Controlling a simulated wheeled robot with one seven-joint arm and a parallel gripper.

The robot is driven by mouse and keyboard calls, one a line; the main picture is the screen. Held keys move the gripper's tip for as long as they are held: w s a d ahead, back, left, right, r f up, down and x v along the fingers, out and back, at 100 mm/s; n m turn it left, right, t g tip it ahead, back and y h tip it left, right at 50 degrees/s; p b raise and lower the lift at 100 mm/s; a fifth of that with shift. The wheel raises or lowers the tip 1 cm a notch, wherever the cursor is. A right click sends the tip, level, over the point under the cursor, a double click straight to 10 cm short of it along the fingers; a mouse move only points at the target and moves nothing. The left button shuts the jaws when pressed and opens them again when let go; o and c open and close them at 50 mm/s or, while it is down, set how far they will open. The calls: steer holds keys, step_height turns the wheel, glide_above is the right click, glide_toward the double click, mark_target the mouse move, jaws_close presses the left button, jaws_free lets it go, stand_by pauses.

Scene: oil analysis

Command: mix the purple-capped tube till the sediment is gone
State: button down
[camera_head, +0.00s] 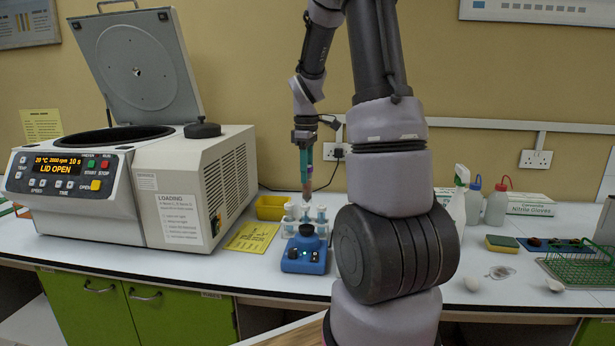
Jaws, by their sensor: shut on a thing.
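My gripper (308,166) points straight down, shut on a slim tube (307,186). The tube hangs upright, with a brownish lower part showing below the fingers. A blue vortex mixer (303,262) with a dark round top stands on the bench below the gripper. Just behind the mixer is a group of capped tubes in a rack (318,222), with pale and bluish tops. The held tube is above these, apart from the mixer top.
A centrifuge (80,200) with its lid raised stands at the left, its display reading LID OPEN. A yellow tray (271,207) and a yellow sheet (252,237) lie left of the mixer. Bottles (496,204), a sponge (502,243) and a green wire basket (580,265) are at the right.

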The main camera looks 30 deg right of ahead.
mark_target(306, 204)
steer(key=shift+a+f, duration=0.1)
steer(key=shift+f, duration=4.2)
steer(key=shift+f, duration=0.3)
steer(key=shift+r, duration=4.5)
